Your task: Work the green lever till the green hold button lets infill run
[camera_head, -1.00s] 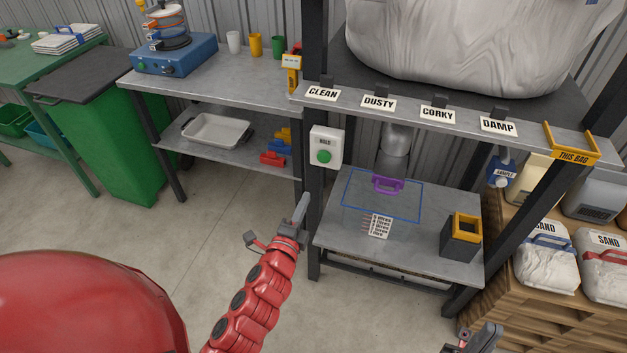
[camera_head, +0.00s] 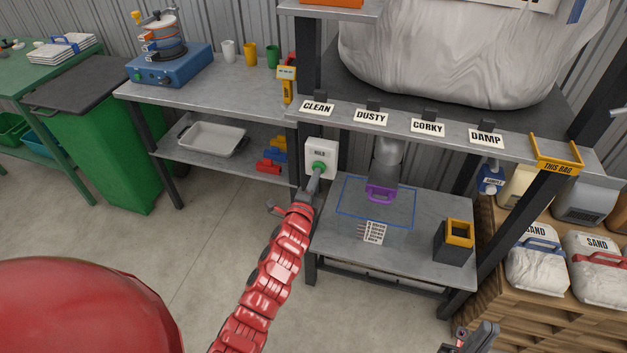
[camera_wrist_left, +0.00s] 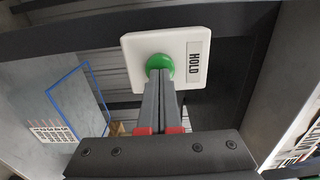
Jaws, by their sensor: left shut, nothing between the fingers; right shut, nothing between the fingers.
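The green hold button (camera_head: 319,166) sits on a white box (camera_head: 321,148) marked HOLD on the rack's left post. My left gripper (camera_head: 317,173) is shut and empty, its fingertips at the button. In the left wrist view the closed fingertips (camera_wrist_left: 160,76) overlap the lower part of the green button (camera_wrist_left: 160,64); they look to be touching it. How far it is pressed I cannot tell. My right gripper (camera_head: 487,335) is shut and empty at the lower right edge. No green lever is clearly visible; a purple handle (camera_head: 381,193) is below the grey spout (camera_head: 386,155).
Labels CLEAN, DUSTY, CORKY and DAMP line the shelf edge above. Sand bags (camera_head: 537,268) lie at the right.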

